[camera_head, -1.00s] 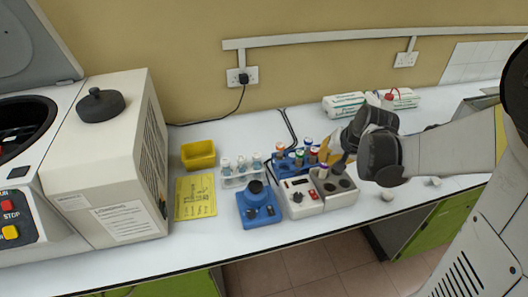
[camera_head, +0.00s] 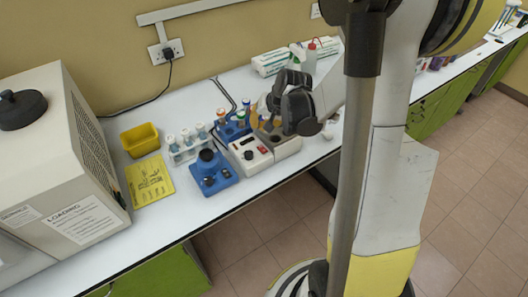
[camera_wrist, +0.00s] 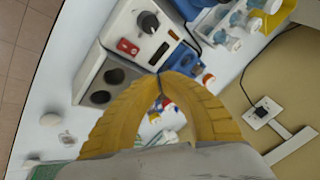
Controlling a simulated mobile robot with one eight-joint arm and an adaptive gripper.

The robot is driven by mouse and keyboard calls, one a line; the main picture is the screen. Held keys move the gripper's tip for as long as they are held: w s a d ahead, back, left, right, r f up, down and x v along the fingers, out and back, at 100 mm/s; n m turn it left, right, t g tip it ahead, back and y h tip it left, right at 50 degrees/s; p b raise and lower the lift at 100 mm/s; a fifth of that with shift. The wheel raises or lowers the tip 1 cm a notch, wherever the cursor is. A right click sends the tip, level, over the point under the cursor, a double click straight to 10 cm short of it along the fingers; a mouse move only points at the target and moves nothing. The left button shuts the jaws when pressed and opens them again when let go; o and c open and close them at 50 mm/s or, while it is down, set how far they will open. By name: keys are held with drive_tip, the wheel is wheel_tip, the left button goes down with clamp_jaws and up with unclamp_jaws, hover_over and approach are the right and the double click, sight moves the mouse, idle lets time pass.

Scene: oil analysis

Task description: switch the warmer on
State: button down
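The warmer's pale control box (camera_head: 250,155) has a red switch and a black knob on top. Its grey block with dark wells (camera_head: 287,146) joins it on the right. In the wrist view the red switch (camera_wrist: 127,46) and black knob (camera_wrist: 148,22) show clearly, left of and above my fingertips. I cannot tell the switch's position. My gripper (camera_wrist: 160,76) has yellow fingers whose tips meet, with nothing seen held. In the head view its dark body hangs above the back of the grey block, and the fingertips are partly hidden. It appears apart from the switch.
A blue rack of colour-capped tubes (camera_head: 231,127) stands directly behind the warmer. A blue device with a black cup (camera_head: 212,172) is close on its left. A white rack of vials (camera_head: 187,147), a yellow card (camera_head: 151,181) and a yellow bin (camera_head: 140,139) lie further left.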

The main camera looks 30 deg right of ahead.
sight(258, 147)
drive_tip(key=f+b, duration=0.3)
drive_tip(key=f, duration=0.2)
drive_tip(key=s+f+b, duration=0.1)
drive_tip(key=f+b, duration=0.1)
drive_tip(key=shift+f+b, duration=0.3)
idle(1.1)
drive_tip(key=shift+f+b, duration=0.4)
drive_tip(key=shift+b, duration=0.05)
drive_tip(key=shift+f+b, duration=0.3)
idle(0.4)
drive_tip(key=shift+r, duration=0.15)
drive_tip(key=shift+r+p, duration=0.5)
drive_tip(key=shift+r, duration=0.1)
drive_tip(key=shift+r, duration=0.1)
drive_tip(key=r+p, duration=0.2)
drive_tip(key=r, duration=0.1)
drive_tip(key=r+p, duration=0.1)
drive_tip(key=r, duration=0.1)
drive_tip(key=shift+w+p, duration=0.35)
